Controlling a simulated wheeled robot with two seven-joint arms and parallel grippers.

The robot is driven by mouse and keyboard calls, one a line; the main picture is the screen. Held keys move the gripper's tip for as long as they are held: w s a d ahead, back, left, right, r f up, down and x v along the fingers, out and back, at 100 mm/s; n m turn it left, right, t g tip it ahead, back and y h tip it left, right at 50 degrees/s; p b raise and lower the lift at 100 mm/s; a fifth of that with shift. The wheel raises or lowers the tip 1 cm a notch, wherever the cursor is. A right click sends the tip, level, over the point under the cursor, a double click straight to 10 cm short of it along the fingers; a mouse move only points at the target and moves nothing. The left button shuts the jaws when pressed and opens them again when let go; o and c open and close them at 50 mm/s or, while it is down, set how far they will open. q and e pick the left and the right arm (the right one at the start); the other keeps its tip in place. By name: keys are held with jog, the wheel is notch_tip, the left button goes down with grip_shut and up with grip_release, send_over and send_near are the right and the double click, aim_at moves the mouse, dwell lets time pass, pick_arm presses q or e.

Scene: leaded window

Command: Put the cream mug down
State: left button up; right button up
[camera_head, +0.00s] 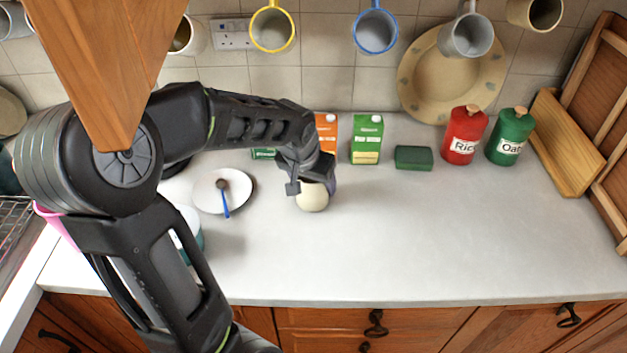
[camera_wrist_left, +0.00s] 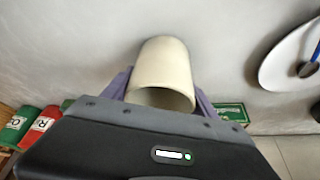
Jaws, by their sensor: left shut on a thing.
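The cream mug (camera_head: 312,197) is in my left gripper (camera_head: 310,185), over the middle of the grey worktop (camera_head: 420,240) in the head view. In the left wrist view the mug (camera_wrist_left: 163,75) sits between the two purple-grey fingers of the left gripper (camera_wrist_left: 160,90), which are shut on it. Its open rim faces the wrist camera. I cannot tell whether the mug touches the worktop. My right gripper is in neither view.
A white plate (camera_head: 207,192) with a blue-handled utensil (camera_head: 225,203) lies left of the mug. An orange carton (camera_head: 326,130), a green carton (camera_head: 367,138), a green block (camera_head: 413,158) and red (camera_head: 464,135) and green (camera_head: 510,137) canisters stand behind. The worktop's front and right are clear.

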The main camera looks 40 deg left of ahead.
pick_arm(q)
jog(key=shift+f, duration=0.2)
jog(key=o, duration=1.7)
jog(key=shift+r, duration=0.15)
jog(key=shift+s+r, duration=0.1)
jog(key=shift+r, duration=0.4)
jog(key=b+v, duration=0.1)
jog(key=v, duration=1)
jog(key=shift+s, duration=0.1)
jog(key=shift+c, duration=0.3)
